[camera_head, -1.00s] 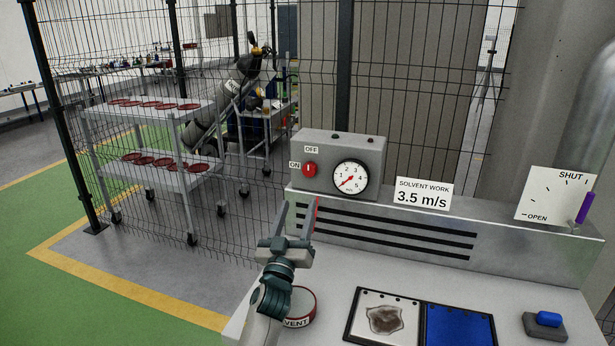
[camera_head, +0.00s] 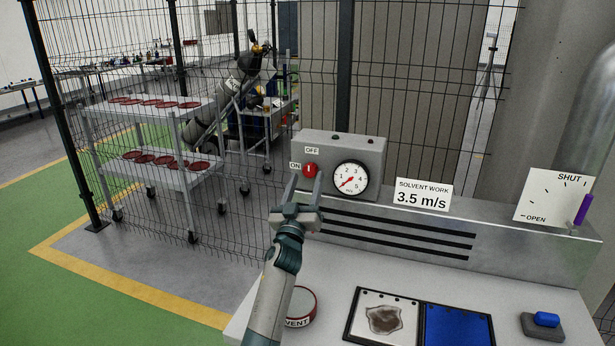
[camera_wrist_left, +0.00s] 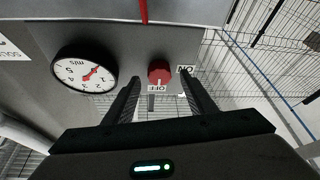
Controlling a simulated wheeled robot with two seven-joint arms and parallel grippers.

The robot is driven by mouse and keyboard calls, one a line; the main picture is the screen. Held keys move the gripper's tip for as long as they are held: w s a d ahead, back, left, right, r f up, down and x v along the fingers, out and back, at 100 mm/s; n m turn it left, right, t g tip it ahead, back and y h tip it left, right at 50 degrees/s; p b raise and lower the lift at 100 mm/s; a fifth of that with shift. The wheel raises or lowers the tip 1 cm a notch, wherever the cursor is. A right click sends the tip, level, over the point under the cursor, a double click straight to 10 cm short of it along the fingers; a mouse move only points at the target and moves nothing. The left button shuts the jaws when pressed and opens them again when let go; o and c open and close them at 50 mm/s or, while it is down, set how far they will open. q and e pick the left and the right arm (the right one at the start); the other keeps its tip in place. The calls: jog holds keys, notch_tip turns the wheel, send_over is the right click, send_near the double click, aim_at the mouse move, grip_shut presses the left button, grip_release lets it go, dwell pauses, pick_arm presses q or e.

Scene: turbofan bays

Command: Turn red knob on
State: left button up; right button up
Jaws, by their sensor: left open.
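The red knob (camera_head: 310,170) is on the front of a grey control box (camera_head: 370,147), with an ON label at its left and an OFF label above it. Its white mark points toward OFF, as the wrist view of the red knob (camera_wrist_left: 160,71) also shows. My left gripper (camera_head: 306,182) is open, just in front of the knob. In the wrist view, the fingers of my left gripper (camera_wrist_left: 161,84) are on either side of the knob, with gaps showing; contact cannot be seen. My right gripper is not in view.
A dial gauge (camera_head: 350,179) sits right of the knob, its needle at the low end. A sign (camera_head: 423,194) reads "SOLVENT WORK 3.5 m/s". A round tin (camera_head: 303,304) stands by my left arm. A wire fence (camera_head: 235,225) stands behind the bench.

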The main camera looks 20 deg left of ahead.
pick_arm(q)
jog(key=shift+x, duration=0.75)
jog(key=shift+w, duration=0.25)
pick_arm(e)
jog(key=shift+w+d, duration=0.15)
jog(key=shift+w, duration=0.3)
pick_arm(q)
jog(key=shift+c, duration=0.6)
